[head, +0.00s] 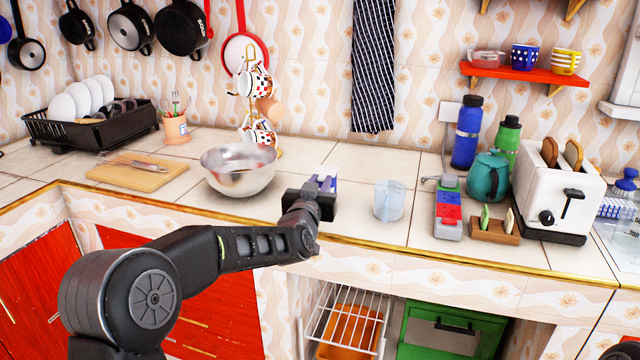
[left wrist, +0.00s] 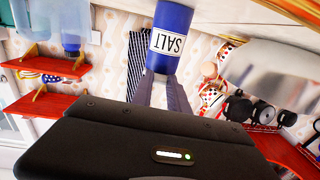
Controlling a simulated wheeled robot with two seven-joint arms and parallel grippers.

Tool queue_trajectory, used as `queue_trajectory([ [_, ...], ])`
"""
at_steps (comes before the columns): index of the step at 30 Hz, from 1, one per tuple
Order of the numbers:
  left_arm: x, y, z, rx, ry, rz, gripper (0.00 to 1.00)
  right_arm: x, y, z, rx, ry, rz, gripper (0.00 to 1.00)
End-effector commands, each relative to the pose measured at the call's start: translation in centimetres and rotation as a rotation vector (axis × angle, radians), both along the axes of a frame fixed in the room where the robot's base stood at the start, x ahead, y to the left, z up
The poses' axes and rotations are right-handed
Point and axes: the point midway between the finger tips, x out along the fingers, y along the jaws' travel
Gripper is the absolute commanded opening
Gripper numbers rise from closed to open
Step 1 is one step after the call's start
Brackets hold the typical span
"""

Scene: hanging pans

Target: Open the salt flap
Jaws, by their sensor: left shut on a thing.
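The salt container (left wrist: 170,38) is blue with a white label reading SALT, and it appears upside down in the left wrist view. In the head view only a small blue and white part of the salt container (head: 331,184) shows behind my left gripper (head: 322,187). In the left wrist view the fingers of my left gripper (left wrist: 163,92) reach to the end of the container and are shut on it. The salt flap cannot be made out. My right gripper is not in view.
A metal bowl (head: 239,169) stands close to the left of the gripper. A clear cup (head: 390,200) stands to the right, then a red and blue gadget (head: 448,209) and a toaster (head: 556,190). The counter's gold front edge (head: 400,247) runs below my left arm.

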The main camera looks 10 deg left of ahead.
Motion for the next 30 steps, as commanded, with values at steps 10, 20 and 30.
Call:
queue_trajectory([
  [10, -0.01, -0.01, 0.01, 0.000, 0.000, 0.000, 0.00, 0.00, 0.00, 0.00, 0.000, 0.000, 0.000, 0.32],
  [20, -0.01, -0.02, 0.01, 0.000, 0.000, 0.000, 0.00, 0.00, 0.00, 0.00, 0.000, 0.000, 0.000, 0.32],
  [30, -0.01, -0.03, 0.01, 0.000, 0.000, 0.000, 0.00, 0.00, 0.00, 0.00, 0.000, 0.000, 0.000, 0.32],
])
